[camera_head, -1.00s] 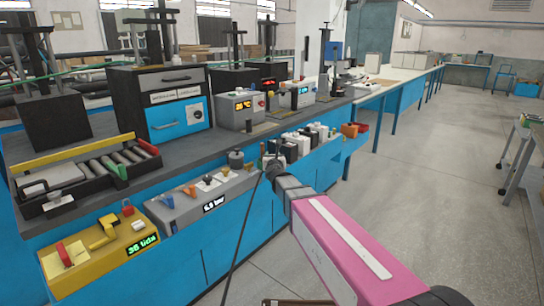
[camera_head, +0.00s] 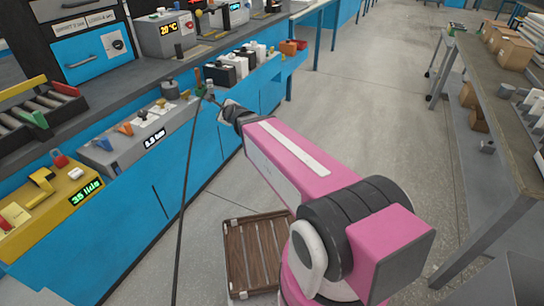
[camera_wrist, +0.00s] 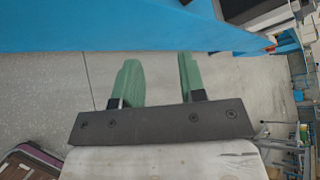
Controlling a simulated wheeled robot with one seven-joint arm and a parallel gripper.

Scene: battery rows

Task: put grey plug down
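My gripper (camera_head: 203,88) is at the end of my pink arm, by the front edge of the bench, right of the grey panel. In the wrist view its two green fingers (camera_wrist: 158,82) stand well apart, and only floor and blue bench front show between them. A small grey piece (camera_head: 210,87) shows beside the green fingertips in the head view. A thin black cable (camera_head: 186,190) runs down from there. I cannot tell whether this piece is the grey plug or part of my gripper.
The grey panel (camera_head: 128,150) with coloured plugs and a round grey knob (camera_head: 170,90) lines the bench front. Black and white batteries (camera_head: 240,62) stand beyond my gripper. A brown slatted crate (camera_head: 232,262) is on the floor. A side table (camera_head: 497,105) stands right; the aisle between is clear.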

